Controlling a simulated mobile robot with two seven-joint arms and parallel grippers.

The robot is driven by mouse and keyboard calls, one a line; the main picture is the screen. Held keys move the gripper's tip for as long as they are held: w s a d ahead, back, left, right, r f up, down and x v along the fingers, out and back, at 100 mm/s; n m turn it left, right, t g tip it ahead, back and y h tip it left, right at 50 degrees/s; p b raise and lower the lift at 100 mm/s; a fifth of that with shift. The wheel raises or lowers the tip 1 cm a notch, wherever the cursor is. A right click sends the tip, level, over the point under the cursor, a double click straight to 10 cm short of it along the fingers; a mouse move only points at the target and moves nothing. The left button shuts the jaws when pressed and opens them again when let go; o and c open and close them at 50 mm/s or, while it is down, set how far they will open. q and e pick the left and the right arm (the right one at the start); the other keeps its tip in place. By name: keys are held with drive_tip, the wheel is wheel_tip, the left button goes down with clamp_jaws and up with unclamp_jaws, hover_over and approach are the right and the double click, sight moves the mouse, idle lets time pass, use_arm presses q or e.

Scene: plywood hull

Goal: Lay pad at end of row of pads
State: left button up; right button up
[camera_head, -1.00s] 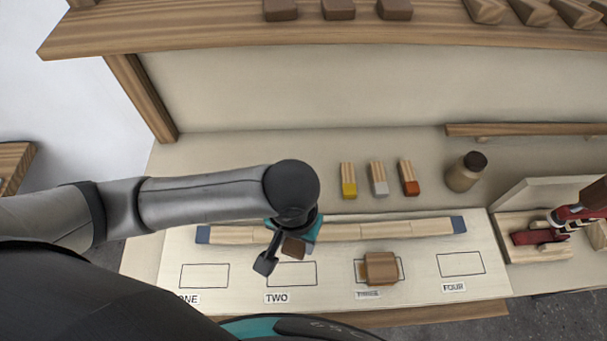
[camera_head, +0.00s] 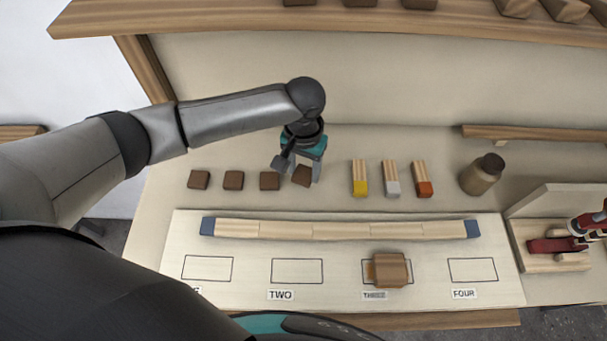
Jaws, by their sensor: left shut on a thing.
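Several brown square pads stand in a row on the bench behind the board: a left pad (camera_head: 199,180), a second pad (camera_head: 234,180) and a third pad (camera_head: 270,181). My left gripper (camera_head: 299,173) is shut on another brown pad (camera_head: 303,176), just right of the third pad and roughly in line with the row. This pad is turned a little against the others. I cannot tell whether it touches the bench. My right gripper is not in view.
In front lies a board (camera_head: 340,302) with outlined boxes, a long jointed wooden strip (camera_head: 340,230) and a brown block (camera_head: 391,269). Right of the gripper are yellow (camera_head: 360,179), grey (camera_head: 391,179) and orange-tipped (camera_head: 422,179) sticks, then a jar (camera_head: 481,175). A shelf (camera_head: 240,20) overhangs behind.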

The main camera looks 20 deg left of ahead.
sight(304, 172)
use_arm(q)
drive_tip(key=shift+w+f, duration=0.2)
drive_tip(key=shift+f, duration=1.4)
drive_tip(key=shift+f, duration=0.1)
drive_tip(key=o, duration=1.3)
wheel_tip(304, 172, up, 8)
drive_tip(key=shift+f+p, duration=0.1)
drive_tip(key=shift+p, duration=0.4)
